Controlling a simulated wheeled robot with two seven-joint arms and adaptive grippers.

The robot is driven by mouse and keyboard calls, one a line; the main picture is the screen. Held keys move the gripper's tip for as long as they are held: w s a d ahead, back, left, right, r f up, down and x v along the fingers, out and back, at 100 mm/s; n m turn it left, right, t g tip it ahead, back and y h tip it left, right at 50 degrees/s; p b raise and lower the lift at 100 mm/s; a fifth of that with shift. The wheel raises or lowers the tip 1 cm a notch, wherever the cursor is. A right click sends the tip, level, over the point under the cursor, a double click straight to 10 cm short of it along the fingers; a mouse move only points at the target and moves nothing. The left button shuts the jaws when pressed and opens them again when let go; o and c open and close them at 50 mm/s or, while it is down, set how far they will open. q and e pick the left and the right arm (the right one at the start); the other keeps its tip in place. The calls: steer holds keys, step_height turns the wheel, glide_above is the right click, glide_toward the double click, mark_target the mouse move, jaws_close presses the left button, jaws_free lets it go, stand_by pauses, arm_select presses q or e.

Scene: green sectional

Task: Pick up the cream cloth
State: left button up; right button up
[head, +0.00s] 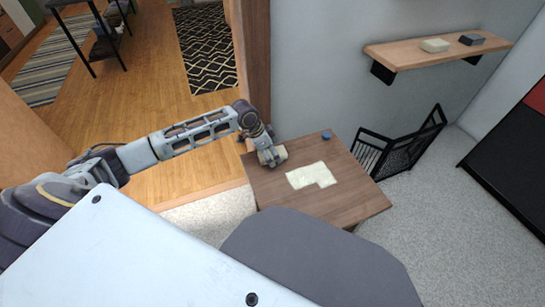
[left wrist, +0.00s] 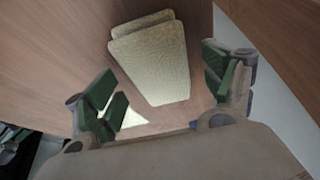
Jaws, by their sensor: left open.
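A folded cream cloth (left wrist: 152,65) with a woven texture lies on the wooden table, seen large in the left wrist view. In the head view only a beige part of it (head: 281,152) shows at my left gripper (head: 270,157), which hides the rest. My left gripper is open, with its green-padded fingers (left wrist: 165,95) apart on either side of the cloth's near end. I cannot tell whether they touch it or how high they are above the table. My right gripper is out of view.
A flat pale-yellow sheet (head: 312,175) lies on the small wooden table (head: 340,200), to the right of my left gripper. A small blue object (head: 327,135) is at the back edge. A wall shelf (head: 435,55) and a black rack (head: 400,150) stand at the right.

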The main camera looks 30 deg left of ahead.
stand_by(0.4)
arm_select(q)
steer(key=c, duration=1)
steer(key=shift+c, duration=0.2)
steer(key=shift+r, duration=0.15)
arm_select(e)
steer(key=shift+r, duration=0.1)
arm_select(q)
steer(key=shift+r+p, duration=0.35)
steer(key=shift+r, duration=0.15)
step_height(320, 180, up, 8)
steer(key=p, duration=0.3)
steer(key=shift+f, duration=0.15)
steer(key=shift+r+p, duration=0.3)
steer(key=shift+r, duration=0.25)
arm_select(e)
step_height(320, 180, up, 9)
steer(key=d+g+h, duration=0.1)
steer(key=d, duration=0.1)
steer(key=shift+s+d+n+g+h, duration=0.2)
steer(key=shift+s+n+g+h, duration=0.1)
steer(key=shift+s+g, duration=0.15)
